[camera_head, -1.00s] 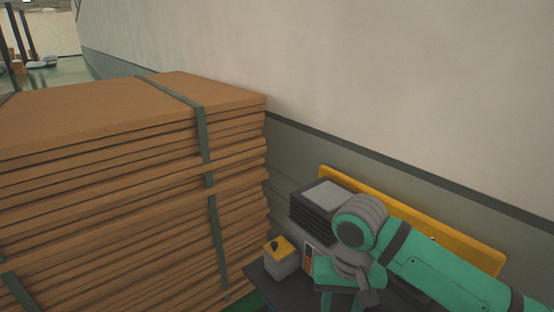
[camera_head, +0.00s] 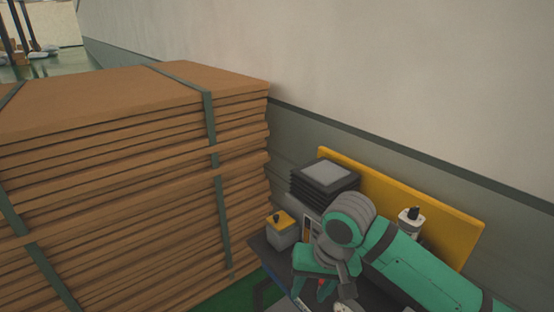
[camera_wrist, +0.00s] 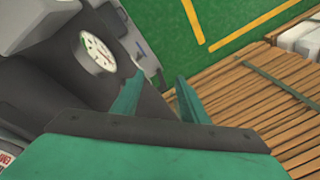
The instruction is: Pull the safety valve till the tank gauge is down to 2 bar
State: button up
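A round white gauge (camera_wrist: 97,51) with a dark rim faces up in the wrist view, on or beside a dark surface; its reading is too small to tell. A pale round thing at the bottom edge of the head view (camera_head: 344,307) may be the same gauge. My gripper (camera_wrist: 160,98) has its two teal fingers apart with nothing between them, to the right of and nearer than the gauge. In the head view my gripper (camera_head: 322,288) hangs over the dark bench. I cannot make out the safety valve or the tank for sure.
On the bench (camera_head: 268,258) stand a grey box with a yellow top (camera_head: 282,232) and a stack of dark plates (camera_head: 325,180). A white fitting with a black top (camera_head: 410,221) is behind my arm, before a yellow panel (camera_head: 450,228). Strapped brown sheets (camera_head: 110,150) fill the left.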

jog(key=w+a+r+t+y, duration=0.2)
jog(key=w+a+t+y, duration=0.15)
jog(key=a, duration=0.45)
jog(key=w+a+r+m+t+y, duration=0.15)
jog(key=a+t+y, duration=0.25)
jog(key=a, duration=0.4)
jog(key=w+a+r+t+y, duration=0.3)
jog(key=w+a+t+y, duration=0.1)
jog(key=a, duration=0.4)
jog(key=s+d+f+m+t+h, duration=0.2)
jog(key=s+d+f+m+h, duration=0.15)
jog(key=s+f+h, duration=0.4)
jog(key=s+d+f+m+t+h, duration=0.35)
jog(key=s+f, duration=0.45)
jog(key=f, duration=0.5)
jog(key=s+d+f+n+g+h, duration=0.1)
jog(key=s+d+n, duration=0.3)
jog(key=s, duration=0.8)
jog(key=s+d+f+n+g+h, duration=0.1)
jog(key=s+d+n, duration=0.4)
jog(key=s, duration=0.7)
notch_tip(320, 180, down, 2)
jog(key=shift+s+d+f+g, duration=0.25)
jog(key=shift+s+d+g, duration=0.1)
jog(key=shift+g, duration=0.15)
jog(key=shift+h, duration=0.25)
